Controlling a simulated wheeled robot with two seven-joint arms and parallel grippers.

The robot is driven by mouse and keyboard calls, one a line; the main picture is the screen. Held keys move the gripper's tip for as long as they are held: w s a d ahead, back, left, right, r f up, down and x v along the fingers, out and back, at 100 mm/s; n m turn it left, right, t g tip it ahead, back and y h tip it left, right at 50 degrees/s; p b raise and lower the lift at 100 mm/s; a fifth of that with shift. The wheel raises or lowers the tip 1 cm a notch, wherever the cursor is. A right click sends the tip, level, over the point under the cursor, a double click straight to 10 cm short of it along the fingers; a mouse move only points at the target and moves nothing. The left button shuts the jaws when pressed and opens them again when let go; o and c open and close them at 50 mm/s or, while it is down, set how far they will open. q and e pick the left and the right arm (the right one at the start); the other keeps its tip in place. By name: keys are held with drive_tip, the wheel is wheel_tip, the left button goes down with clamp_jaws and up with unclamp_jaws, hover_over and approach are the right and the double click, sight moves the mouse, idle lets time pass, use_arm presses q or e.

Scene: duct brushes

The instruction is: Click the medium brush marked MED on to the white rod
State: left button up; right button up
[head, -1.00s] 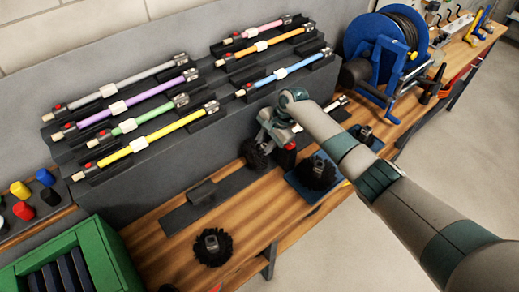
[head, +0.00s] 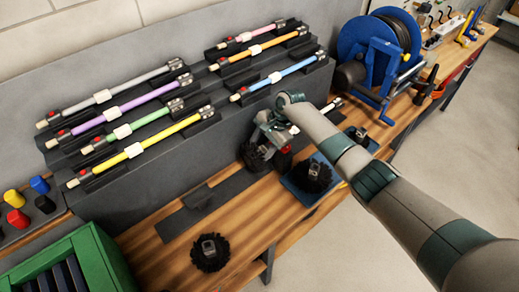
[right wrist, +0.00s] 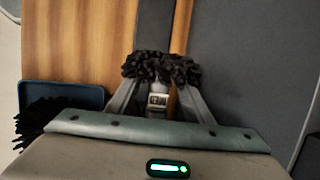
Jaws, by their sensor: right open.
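The medium brush (right wrist: 160,67) shows in the right wrist view, with black bristles and a collar marked MED between my fingers. In the head view its bristles (head: 256,158) sit at the end of a dark strip on the bench. My right gripper (head: 266,146) is open, its fingers around the collar; it also shows in the right wrist view (right wrist: 158,98). The white rod (head: 332,106) is mostly hidden behind my right arm and gripper; a pale end shows. I cannot tell whether brush and rod touch. My left gripper is out of view.
Other black brushes stand on a blue mat (head: 299,193), at the bench front (head: 210,253) and farther right (head: 358,134). Coloured rods lie on the stepped grey rack (head: 180,163). A blue reel (head: 350,42) and a green crate (head: 98,252) flank the work area.

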drive_tip(key=b+v, duration=0.4)
drive_tip(key=v, duration=1.3)
drive_tip(key=shift+r+b, duration=0.25)
drive_tip(key=shift+b, duration=0.1)
drive_tip(key=shift+f, duration=0.1)
